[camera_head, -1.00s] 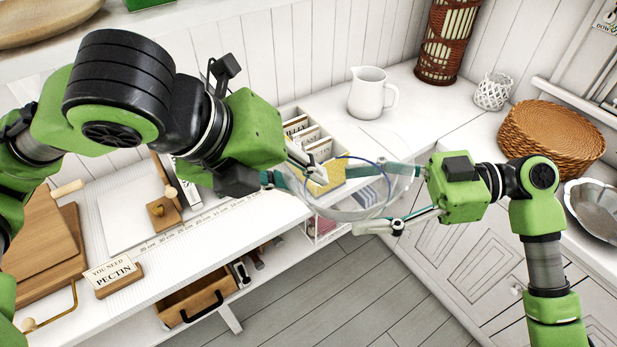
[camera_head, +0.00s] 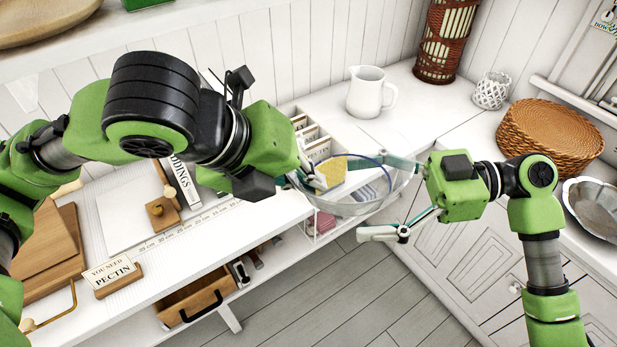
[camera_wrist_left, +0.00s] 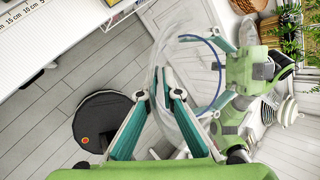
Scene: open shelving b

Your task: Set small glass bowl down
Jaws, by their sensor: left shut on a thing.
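The small glass bowl (camera_head: 352,206) is clear with a blue rim. It is held in the air between my two arms, in front of the shelf unit. My left gripper (camera_head: 312,182) is shut on the bowl's left side; the wrist view shows its fingers (camera_wrist_left: 163,82) closed on the glass wall (camera_wrist_left: 165,48). My right gripper (camera_head: 376,198) is open, its fingers spread. The upper finger overlaps the bowl's right side, and I cannot tell whether it touches. The lower finger is apart from the bowl.
A white pitcher (camera_head: 367,93), a white lattice holder (camera_head: 491,91), wicker trays (camera_head: 548,138) and a metal dish (camera_head: 598,208) stand on the white counter. A divided box (camera_head: 312,138) sits behind the bowl. Grey floor is below.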

